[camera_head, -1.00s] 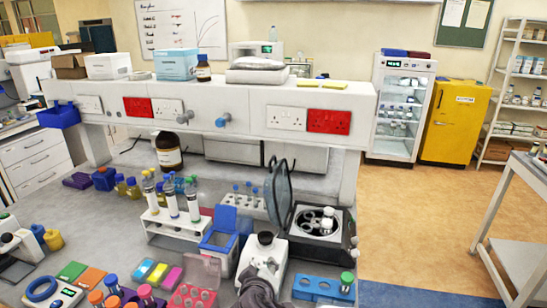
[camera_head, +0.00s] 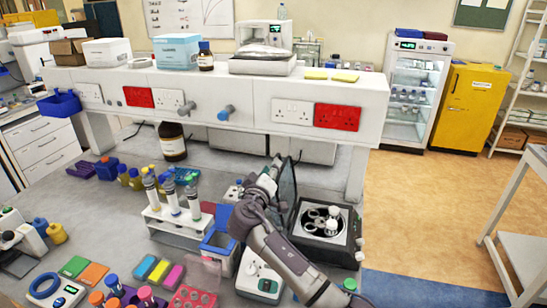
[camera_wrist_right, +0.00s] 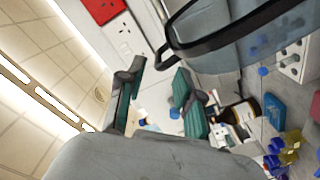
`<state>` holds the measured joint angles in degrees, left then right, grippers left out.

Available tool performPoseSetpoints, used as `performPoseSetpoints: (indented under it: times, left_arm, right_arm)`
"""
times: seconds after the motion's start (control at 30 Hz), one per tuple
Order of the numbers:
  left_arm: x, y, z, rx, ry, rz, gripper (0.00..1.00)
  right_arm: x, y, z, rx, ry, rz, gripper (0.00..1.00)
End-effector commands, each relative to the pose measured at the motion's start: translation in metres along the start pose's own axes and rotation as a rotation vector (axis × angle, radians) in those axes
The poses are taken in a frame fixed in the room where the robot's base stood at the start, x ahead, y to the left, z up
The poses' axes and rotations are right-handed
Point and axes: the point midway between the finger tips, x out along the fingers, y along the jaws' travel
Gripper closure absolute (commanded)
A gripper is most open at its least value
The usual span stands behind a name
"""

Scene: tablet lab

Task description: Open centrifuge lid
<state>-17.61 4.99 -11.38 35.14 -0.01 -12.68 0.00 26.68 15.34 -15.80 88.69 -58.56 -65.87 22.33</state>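The centrifuge (camera_head: 338,243) is a dark box with a light top and a round rotor bowl, on the bench right of centre. Its dark-rimmed lid (camera_head: 288,187) stands up, open, at the left side of the box, and the bowl is exposed. In the wrist view the lid (camera_wrist_right: 225,45) is a grey translucent panel with a black rim, just beyond the fingers. My right gripper (camera_head: 274,164) is at the lid's left, by its upper edge. Its two fingers (camera_wrist_right: 158,98) are apart with nothing between them. Whether it touches the lid I cannot tell. My left gripper is not in view.
A tube rack (camera_head: 178,226) and a blue open box (camera_head: 218,246) stand left of my right arm. A white device (camera_head: 259,280) is close beside the forearm. The shelf (camera_head: 260,112) with sockets runs behind the lid.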

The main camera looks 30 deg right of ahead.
Motion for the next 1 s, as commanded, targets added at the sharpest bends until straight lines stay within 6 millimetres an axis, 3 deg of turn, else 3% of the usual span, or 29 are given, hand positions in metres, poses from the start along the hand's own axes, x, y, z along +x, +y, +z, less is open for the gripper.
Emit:
performPoseSetpoints:
  times: [0.1, 0.2, 0.57, 0.8, 1.0]
  left_arm:
    - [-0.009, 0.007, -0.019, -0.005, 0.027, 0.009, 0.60]
    - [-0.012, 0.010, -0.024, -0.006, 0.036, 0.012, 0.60]
    - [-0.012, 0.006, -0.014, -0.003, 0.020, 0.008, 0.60]
    - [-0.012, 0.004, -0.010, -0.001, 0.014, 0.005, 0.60]
    - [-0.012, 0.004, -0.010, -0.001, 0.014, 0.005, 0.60]
  right_arm:
    - [0.018, 0.002, -0.002, -0.003, 0.000, 0.001, 0.65]
    - [0.026, 0.001, -0.001, -0.001, -0.001, 0.001, 0.65]
    - [0.032, 0.000, 0.000, 0.000, 0.000, -0.001, 0.65]
    - [0.032, 0.000, 0.000, 0.000, 0.000, -0.001, 1.00]
    - [0.032, 0.000, 0.001, -0.001, 0.000, 0.000, 1.00]
